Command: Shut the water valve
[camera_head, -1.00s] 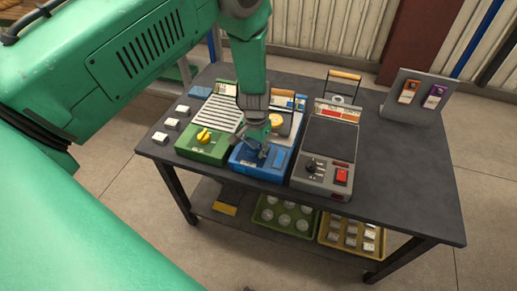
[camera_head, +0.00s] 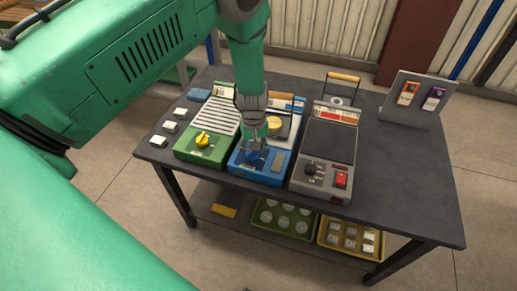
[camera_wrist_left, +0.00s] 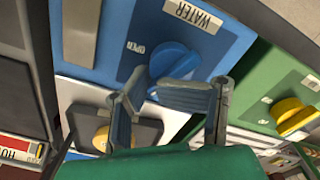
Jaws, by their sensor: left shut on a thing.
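The water valve is a blue knob (camera_wrist_left: 176,62) on a blue panel (camera_wrist_left: 115,58) with a WATER label and the word OPEN beside the knob. The blue panel stands on the table in the head view (camera_head: 236,168), between a green unit and a grey unit. My left gripper (camera_head: 254,150) comes down from above onto the blue panel. In the wrist view its fingers (camera_wrist_left: 155,92) are at the knob's near side, shut on the knob; they hide part of it. My right gripper is not in view.
A green unit with a yellow knob (camera_head: 203,139) is close on the left. A grey unit (camera_head: 322,175) with a black knob and a red switch is close on the right. The table's right side (camera_head: 405,180) is clear. Trays (camera_head: 350,238) sit on the lower shelf.

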